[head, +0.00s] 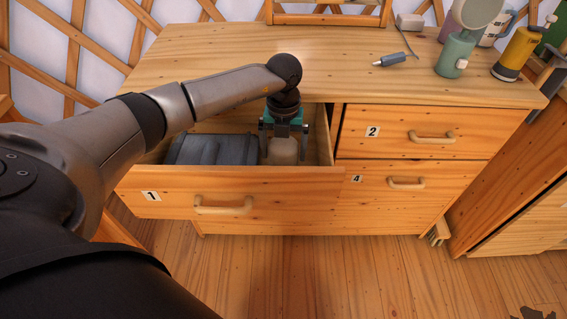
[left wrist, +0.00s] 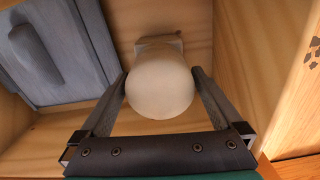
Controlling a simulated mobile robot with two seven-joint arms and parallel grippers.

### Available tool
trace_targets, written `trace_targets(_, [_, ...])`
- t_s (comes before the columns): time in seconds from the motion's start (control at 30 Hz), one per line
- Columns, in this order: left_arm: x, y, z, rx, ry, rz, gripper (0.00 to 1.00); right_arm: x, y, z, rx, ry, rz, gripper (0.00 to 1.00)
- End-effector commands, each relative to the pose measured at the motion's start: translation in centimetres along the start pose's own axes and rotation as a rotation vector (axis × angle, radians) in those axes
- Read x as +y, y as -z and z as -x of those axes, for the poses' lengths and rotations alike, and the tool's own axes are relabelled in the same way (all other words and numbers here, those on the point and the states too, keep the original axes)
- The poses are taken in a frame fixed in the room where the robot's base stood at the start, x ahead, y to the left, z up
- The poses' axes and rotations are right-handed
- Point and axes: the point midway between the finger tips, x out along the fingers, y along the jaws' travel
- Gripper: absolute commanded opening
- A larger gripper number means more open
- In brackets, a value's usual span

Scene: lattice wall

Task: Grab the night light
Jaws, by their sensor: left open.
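The night light (head: 282,150) is a small pale, rounded lamp inside the open drawer marked 1 (head: 180,187). In the left wrist view the night light (left wrist: 160,82) shows a smooth round shade with a small plug-like base behind it. My left gripper (head: 283,125) reaches down into the drawer above it. In the left wrist view its two fingers (left wrist: 158,95) are open, one on each side of the shade. I cannot tell whether either finger touches it. My right gripper is not in view.
A blue-grey box (head: 212,150) lies beside the night light in the drawer; it also shows in the left wrist view (left wrist: 62,50). Drawers 2 (head: 400,128) and 4 (head: 390,190) are shut. Bottles (head: 455,55) and a small grey tool (head: 390,60) stand or lie on the dresser top.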

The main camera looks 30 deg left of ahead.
Motion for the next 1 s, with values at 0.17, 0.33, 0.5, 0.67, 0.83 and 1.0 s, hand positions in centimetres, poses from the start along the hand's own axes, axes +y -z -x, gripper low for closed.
trace_targets(0.17, [0.0, 0.01, 0.02, 0.0, 0.0, 0.0, 0.9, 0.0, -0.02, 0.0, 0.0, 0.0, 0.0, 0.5])
trace_targets(0.33, [0.0, 0.0, 0.04, 0.0, 0.0, 0.0, 0.71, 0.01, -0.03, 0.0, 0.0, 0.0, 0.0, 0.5])
trace_targets(0.5, [0.0, 0.0, 0.04, 0.0, 0.0, 0.0, 0.52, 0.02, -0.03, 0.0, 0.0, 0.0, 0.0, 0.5])
trace_targets(0.67, [0.0, -0.01, 0.06, 0.0, 0.0, 0.0, 0.34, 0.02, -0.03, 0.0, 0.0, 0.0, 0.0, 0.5])
trace_targets(0.83, [0.01, -0.01, 0.06, 0.0, 0.0, 0.0, 0.14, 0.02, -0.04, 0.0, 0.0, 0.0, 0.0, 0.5])
trace_targets(1.0, [-0.01, -0.05, 0.11, -0.001, 0.001, 0.0, 0.13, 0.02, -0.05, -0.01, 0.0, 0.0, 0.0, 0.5])
